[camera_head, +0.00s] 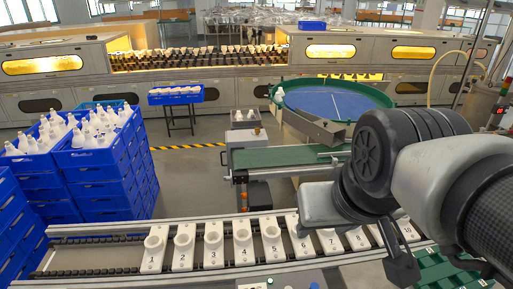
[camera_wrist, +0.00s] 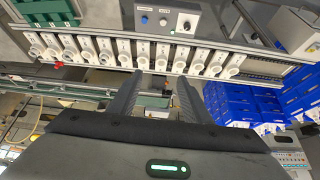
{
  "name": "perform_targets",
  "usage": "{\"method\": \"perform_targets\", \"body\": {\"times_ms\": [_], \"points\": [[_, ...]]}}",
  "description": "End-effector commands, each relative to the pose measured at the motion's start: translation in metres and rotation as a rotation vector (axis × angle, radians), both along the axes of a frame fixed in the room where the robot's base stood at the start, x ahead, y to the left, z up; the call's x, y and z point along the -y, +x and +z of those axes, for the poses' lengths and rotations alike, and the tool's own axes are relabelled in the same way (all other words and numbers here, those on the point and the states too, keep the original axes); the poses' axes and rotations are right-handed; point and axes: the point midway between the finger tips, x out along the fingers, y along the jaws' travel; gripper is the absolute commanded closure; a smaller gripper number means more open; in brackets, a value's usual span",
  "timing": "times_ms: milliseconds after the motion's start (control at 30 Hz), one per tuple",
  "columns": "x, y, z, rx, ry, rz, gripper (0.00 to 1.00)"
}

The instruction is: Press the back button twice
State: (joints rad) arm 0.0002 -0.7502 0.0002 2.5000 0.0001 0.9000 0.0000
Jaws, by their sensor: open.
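A grey control panel (camera_wrist: 205,14) lies at the top of the wrist view. It bears a blue button (camera_wrist: 144,19), a white button (camera_wrist: 163,21), a black knob on a white plate (camera_wrist: 187,22) and a small green lit spot (camera_wrist: 172,32). Which of these is the back button I cannot tell. In the head view only the panel's edge shows at the bottom, with a blue button (camera_head: 313,285) and a green spot (camera_head: 270,280). My gripper (camera_wrist: 157,82) is open and empty, its fingers pointing towards the row of sockets, apart from the panel.
A conveyor with several numbered white sockets (camera_head: 213,244) runs between my gripper and the panel. Blue crates with white bulbs (camera_head: 95,150) stand at left. A green belt (camera_head: 280,157) and round blue table (camera_head: 330,103) lie beyond. A green tray (camera_head: 450,272) is at lower right.

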Motion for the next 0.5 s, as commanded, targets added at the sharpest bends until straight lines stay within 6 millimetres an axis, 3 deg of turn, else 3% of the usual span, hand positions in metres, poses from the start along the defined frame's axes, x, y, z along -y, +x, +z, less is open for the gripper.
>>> {"method": "perform_targets", "body": {"times_ms": [33, 267, 500], "points": [[0.0001, 0.0, 0.0, 0.0, 0.0, 0.0, 0.64], [0.0, 0.0, 0.0, 0.0, 0.0, 0.0, 1.0], [0.0, 0.0, -0.0001, 0.0, 0.0, 0.0, 1.0]]}}
